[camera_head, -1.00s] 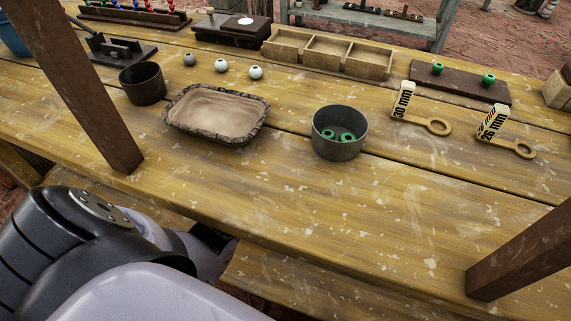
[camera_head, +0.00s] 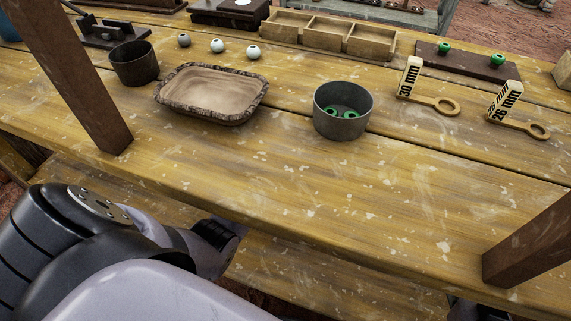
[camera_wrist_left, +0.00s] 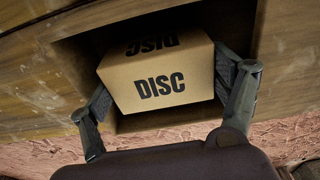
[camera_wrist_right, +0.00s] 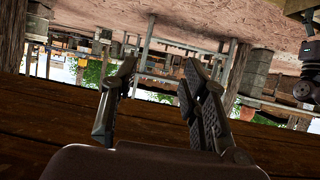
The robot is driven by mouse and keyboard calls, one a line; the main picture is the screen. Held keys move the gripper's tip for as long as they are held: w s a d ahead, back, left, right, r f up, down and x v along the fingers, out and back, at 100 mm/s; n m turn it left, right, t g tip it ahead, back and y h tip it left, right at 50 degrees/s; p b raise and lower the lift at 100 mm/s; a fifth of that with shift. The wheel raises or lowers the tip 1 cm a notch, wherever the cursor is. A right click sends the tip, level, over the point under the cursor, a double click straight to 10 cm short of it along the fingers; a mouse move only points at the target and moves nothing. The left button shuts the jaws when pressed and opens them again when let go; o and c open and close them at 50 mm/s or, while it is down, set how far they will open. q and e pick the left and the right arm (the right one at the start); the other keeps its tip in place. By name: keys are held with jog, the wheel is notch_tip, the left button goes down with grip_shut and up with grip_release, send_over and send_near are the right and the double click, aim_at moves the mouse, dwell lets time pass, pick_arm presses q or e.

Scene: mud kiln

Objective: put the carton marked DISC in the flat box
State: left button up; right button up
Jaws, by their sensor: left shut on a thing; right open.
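The brown carton marked DISC (camera_wrist_left: 165,85) sits in the mouth of a dark wooden compartment (camera_wrist_left: 75,60) in the left wrist view. My left gripper (camera_wrist_left: 160,78) is shut on it, one finger at each side. The carton's back and underside are hidden. I cannot tell which thing is the flat box; a shallow three-part wooden tray (camera_head: 318,52) stands at the back of the bench.
The bench (camera_head: 250,190) bears a sand tray (camera_head: 212,92), a dark cup (camera_head: 134,64), a grey pot (camera_head: 342,110) with green rings, small balls and two marked ring gauges (camera_head: 425,90). Brown posts (camera_head: 75,75) rise at left and right. The bench's front middle is clear.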

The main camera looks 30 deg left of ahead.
pick_arm(q)
jog(key=shift+f, duration=0.35)
pick_arm(e)
jog(key=shift+w+a+r+t, duration=0.15)
jog(key=shift+w+r+t, duration=0.1)
jog(key=shift+r, duration=0.2)
jog(key=shift+w+a+r+t, duration=0.1)
jog(key=shift+w+r+t, duration=0.15)
jog(key=shift+r, duration=0.2)
pick_arm(q)
jog(key=o, duration=1.1)
jog(key=shift+f, duration=0.15)
pick_arm(e)
jog(key=shift+r, duration=0.1)
